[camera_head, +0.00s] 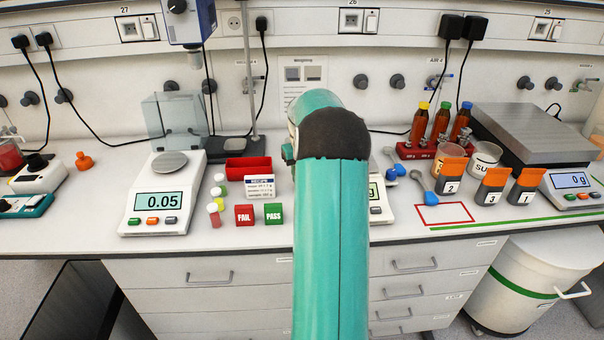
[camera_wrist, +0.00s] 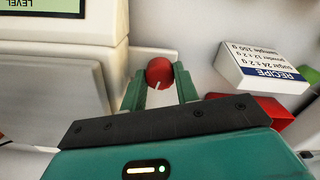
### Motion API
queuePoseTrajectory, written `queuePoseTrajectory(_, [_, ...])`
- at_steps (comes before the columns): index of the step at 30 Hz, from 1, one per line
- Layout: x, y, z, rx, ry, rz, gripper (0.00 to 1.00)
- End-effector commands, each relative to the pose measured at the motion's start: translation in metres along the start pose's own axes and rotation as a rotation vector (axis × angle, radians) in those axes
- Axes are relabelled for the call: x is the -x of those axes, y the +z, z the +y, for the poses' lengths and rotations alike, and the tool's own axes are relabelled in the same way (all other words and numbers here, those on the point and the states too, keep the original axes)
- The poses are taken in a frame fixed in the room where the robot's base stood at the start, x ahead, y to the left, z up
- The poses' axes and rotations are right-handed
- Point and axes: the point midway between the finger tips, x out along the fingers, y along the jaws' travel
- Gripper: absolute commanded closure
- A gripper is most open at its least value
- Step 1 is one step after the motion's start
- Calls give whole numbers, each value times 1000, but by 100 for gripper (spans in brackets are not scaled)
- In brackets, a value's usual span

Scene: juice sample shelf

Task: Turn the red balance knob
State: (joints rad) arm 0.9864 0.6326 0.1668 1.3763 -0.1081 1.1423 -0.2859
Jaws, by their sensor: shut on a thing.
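In the wrist view, the red balance knob (camera_wrist: 160,68) sits at the side of a pale balance (camera_wrist: 118,70). It is round with a small white mark on its lower edge. My gripper (camera_wrist: 159,84) has its two green fingers on either side of the knob and is shut on it. In the head view, my teal arm covers the gripper and the knob. Only a right-hand part of that balance (camera_head: 379,209) shows beside the arm, with a sliver of its green display.
In the head view, another balance (camera_head: 160,207) reading 0.05 stands left. FAIL (camera_head: 244,215) and PASS (camera_head: 273,214) blocks stand left of my arm.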

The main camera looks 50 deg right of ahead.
Motion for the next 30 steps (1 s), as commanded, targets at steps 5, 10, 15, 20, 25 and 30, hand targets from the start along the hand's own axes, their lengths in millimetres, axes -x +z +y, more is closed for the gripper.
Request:
queuePoseTrajectory(5, [1, -1, 0, -1, 1, 4, 62])
queuePoseTrajectory(10, [1, -1, 0, -1, 1, 3, 61])
queuePoseTrajectory(15, [3, -1, 0, -1, 1, 2, 61])
queuePoseTrajectory(20, [20, -1, 0, -1, 3, 5, 61])
queuePoseTrajectory(25, [54, -1, 0, -1, 3, 6, 61])
queuePoseTrajectory(30, [92, -1, 0, -1, 3, 6, 61])
